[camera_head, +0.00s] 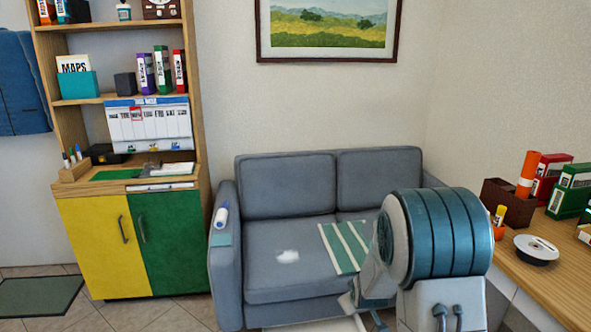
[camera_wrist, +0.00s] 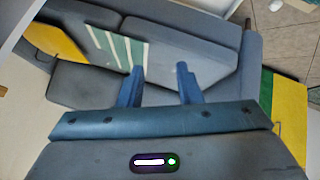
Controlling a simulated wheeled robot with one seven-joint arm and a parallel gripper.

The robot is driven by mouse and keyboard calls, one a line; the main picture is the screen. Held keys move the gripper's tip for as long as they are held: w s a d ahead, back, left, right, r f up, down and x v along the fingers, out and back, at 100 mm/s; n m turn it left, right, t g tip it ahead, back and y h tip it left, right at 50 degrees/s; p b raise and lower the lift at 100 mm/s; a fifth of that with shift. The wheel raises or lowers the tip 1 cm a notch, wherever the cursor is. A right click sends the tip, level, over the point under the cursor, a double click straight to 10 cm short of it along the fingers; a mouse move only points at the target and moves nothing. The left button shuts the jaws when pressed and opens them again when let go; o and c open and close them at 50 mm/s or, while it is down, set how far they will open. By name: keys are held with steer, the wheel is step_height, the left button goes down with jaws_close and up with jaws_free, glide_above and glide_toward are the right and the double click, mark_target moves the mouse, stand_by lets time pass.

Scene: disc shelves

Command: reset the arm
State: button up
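My gripper (camera_wrist: 160,67) shows in the wrist view with its two blue fingers spread apart and nothing between them. Beyond the fingers is the grey-blue sofa, seen tilted. In the head view my arm (camera_head: 435,238), with a ribbed teal section and white housing, stands at the lower right in front of the sofa (camera_head: 285,185). It hides part of the sofa's right side. The fingers cannot be made out clearly in the head view.
A wooden shelf unit with yellow (camera_head: 98,245) and green (camera_head: 168,240) doors stands at the left. A wooden desk (camera_head: 560,285) at the right holds a disc spindle (camera_head: 536,250), binders and a dark box (camera_head: 503,203). A striped cloth (camera_head: 343,246) lies on the sofa.

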steer(key=s+a+r+m+g+p, duration=0.15)
steer(key=s+r+p, duration=0.25)
steer(key=s+r, duration=0.5)
steer(key=s+r+m+g+p, duration=0.1)
steer(key=s+r+m+p, duration=0.15)
steer(key=s+r, duration=0.6)
steer(key=s+r+m+g+p, duration=0.1)
steer(key=s+r+p, duration=0.4)
steer(key=s+r, duration=0.6)
steer(key=shift+s+a+r+m+g+y+p, duration=0.15)
steer(key=shift+s+r+m+g+y+p, duration=0.2)
steer(key=shift+s+g, duration=0.5)
